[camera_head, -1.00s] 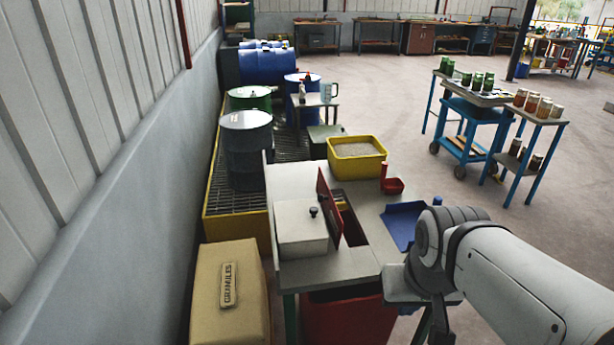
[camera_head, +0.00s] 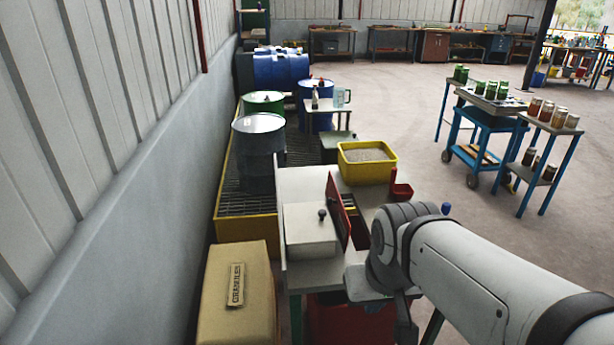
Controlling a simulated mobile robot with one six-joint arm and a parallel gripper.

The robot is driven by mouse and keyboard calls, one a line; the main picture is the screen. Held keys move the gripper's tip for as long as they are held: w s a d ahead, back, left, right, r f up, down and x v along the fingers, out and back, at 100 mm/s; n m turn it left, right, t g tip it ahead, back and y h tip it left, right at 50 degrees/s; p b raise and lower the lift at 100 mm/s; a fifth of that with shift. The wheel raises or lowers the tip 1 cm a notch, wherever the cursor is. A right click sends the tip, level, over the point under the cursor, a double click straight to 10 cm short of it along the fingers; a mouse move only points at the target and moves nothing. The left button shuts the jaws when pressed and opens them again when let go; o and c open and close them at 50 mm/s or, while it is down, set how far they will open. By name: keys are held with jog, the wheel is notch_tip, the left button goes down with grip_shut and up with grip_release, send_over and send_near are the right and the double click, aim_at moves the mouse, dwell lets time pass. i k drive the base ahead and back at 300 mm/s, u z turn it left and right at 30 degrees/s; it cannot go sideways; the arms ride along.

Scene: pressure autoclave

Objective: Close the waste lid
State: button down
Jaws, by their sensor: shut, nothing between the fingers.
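The waste lid (camera_head: 339,210) is a red panel standing upright, tilted slightly, along the left side of a dark opening (camera_head: 360,232) in the pale bench top. It is open, with the opening uncovered on its right. A red bin (camera_head: 340,318) shows under the bench front. My gripper (camera_head: 405,322) is at the end of my arm, past the bench's front right corner, below and to the right of the lid. It is apart from the lid, appears empty and shut, and its fingertips are mostly hidden by my wrist.
A pale box with a black knob (camera_head: 310,232) stands directly left of the lid. A tan granules box (camera_head: 238,290) stands front left. My arm covers the bench's right side.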

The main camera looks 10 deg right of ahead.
aim_at(343, 228)
jog(key=z, duration=0.05)
jog(key=i, duration=0.95)
jog(key=u, duration=0.05)
